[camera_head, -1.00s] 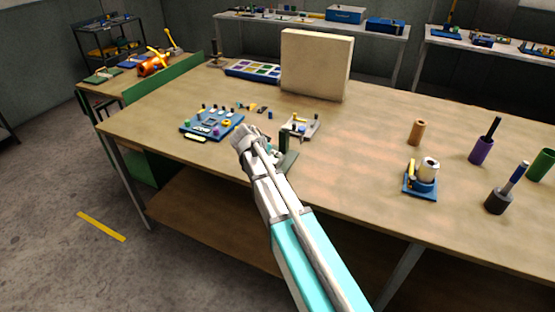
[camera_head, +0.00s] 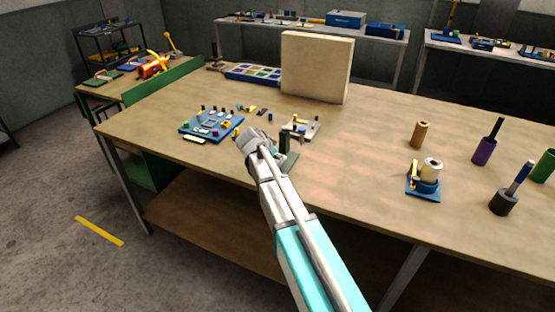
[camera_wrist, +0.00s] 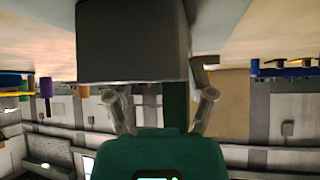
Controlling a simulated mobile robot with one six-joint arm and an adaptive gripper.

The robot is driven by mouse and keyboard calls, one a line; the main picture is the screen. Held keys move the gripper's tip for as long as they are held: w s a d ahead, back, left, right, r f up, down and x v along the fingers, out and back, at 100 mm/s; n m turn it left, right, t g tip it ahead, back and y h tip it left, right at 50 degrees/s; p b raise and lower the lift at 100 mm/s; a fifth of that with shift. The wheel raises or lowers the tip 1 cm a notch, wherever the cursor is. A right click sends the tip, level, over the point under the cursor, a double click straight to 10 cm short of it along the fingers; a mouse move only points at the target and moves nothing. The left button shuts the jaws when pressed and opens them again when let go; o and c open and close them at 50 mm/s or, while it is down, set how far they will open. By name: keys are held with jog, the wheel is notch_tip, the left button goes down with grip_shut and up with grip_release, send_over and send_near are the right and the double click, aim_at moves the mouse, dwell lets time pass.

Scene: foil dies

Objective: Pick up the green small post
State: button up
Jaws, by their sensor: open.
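My gripper (camera_head: 255,140) is over the near part of the wooden table, just right of a blue board (camera_head: 188,127) carrying several small coloured posts. In the wrist view its two fingers (camera_wrist: 160,105) stand wide apart, with nothing clasped between them. A dark green upright piece (camera_head: 284,141) stands on the table just right of my gripper, beside a flat green piece. In the wrist view a dark green strip (camera_wrist: 175,104) shows between the fingers, partly behind a large grey block (camera_wrist: 130,40). I cannot tell which green piece is the small post.
A small grey tray (camera_head: 312,129) with parts lies right of my gripper. A tall beige block (camera_head: 316,67) and a blue tray of coloured squares (camera_head: 229,72) stand farther back. A blue holder (camera_head: 422,190) and several cylinders stand right.

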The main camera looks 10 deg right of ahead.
grip_shut()
jog(key=shift+r, duration=0.15)
dwell(0.4)
notch_tip(320, 180, up, 3)
jog(key=p, duration=0.3)
jog(key=shift+f, duration=0.2)
jog(key=p+v, duration=0.2)
jog(key=v, duration=0.1)
jog(key=p+v, duration=0.2)
jog(key=w+r+p+v, duration=0.1)
jog(key=p+v, duration=0.1)
jog(key=v, duration=0.1)
jog(key=shift+s+r+p, duration=0.15)
jog(key=shift+s+p, duration=0.05)
jog(key=shift+p, duration=0.2)
jog(key=s+a+r+p, duration=0.3)
jog(key=s+a, duration=0.1)
jog(key=a, duration=0.3)
jog(key=shift+s+a, duration=0.2)
jog(key=shift+s, duration=0.1)
